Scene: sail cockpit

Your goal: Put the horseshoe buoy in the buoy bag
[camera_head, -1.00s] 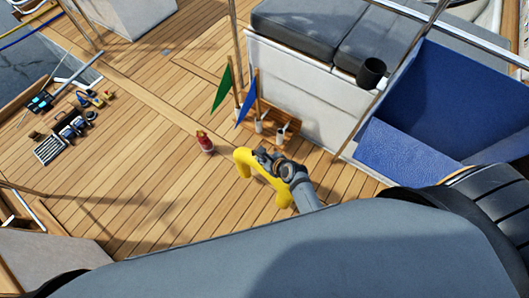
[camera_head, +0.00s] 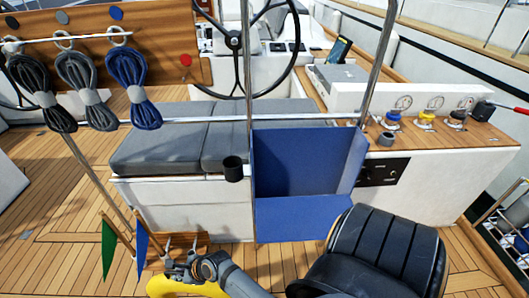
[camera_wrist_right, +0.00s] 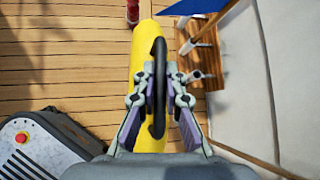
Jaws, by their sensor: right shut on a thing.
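The yellow horseshoe buoy (camera_head: 188,287) shows at the bottom edge of the head view, partly cut off. It also fills the middle of the right wrist view (camera_wrist_right: 145,45). My right gripper (camera_head: 196,272) is shut on the buoy by its dark handle (camera_wrist_right: 158,85); its fingers stand on both sides of the handle in the wrist view. The blue buoy bag (camera_head: 295,162) is open, with its front flap (camera_head: 300,218) folded down, ahead and to the right of the gripper. My left gripper is not in view.
A grey cushioned bench (camera_head: 165,138) with a black cup holder (camera_head: 233,168) stands left of the bag. Green (camera_head: 108,245) and blue (camera_head: 142,240) flags stand in a wooden rack by the gripper. A metal pole (camera_head: 250,70) rises at the bag's left edge.

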